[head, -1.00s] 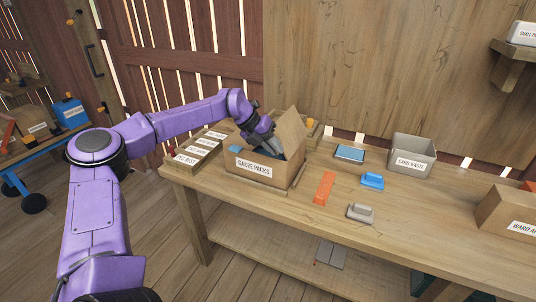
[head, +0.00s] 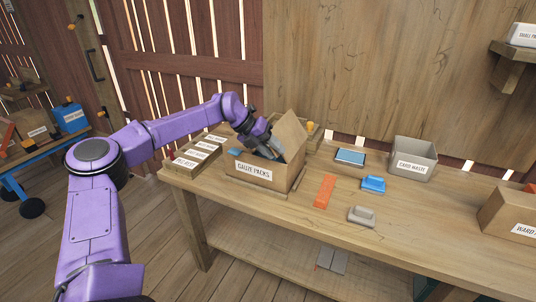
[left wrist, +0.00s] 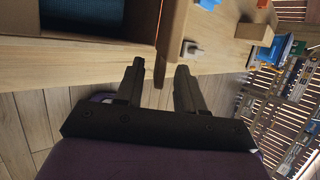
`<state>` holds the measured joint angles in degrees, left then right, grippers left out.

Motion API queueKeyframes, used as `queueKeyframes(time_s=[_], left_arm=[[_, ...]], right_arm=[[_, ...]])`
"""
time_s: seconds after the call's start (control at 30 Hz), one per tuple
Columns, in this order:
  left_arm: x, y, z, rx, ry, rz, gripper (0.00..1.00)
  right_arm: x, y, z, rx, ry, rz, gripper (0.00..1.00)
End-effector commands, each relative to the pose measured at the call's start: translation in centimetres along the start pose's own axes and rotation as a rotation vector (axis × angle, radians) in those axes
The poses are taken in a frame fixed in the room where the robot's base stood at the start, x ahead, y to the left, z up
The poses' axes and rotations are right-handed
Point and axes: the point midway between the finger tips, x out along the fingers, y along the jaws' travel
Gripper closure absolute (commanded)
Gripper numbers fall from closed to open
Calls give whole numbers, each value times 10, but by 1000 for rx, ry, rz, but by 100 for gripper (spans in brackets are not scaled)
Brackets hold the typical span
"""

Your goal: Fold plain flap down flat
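The cardboard box labelled "GAUZE PACKS" (head: 252,171) stands open on the workbench, with some blue contents showing. A plain flap (head: 291,132) stands up at its right side, leaning a little outward. My left gripper (head: 277,152) reaches over the box opening from the left, close to the inner side of this flap; I cannot tell whether it touches. My right gripper is not in view.
Labelled compartments (head: 188,163) stand left of the box. To its right lie an orange piece (head: 324,191), a blue-topped tray (head: 350,157), a blue item (head: 373,184) and a grey item (head: 362,215). A "CARD WASTE" bin (head: 413,158) and another carton (head: 505,213) stand further right.

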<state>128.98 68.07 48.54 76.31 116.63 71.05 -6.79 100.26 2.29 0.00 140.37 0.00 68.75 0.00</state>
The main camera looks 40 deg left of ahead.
Motion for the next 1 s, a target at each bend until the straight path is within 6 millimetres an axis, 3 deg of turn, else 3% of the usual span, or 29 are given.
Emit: queueKeyframes(time_s=[0.17, 0.7, 1.0], left_arm=[[-2, 0, -2, 0, 0, 0, 62], [-34, 0, -36, 0, 1, 0, 62], [-46, -10, -33, 1, -1, 1, 62]], right_arm=[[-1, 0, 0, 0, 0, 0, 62], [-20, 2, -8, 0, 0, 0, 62], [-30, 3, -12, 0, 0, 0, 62]])
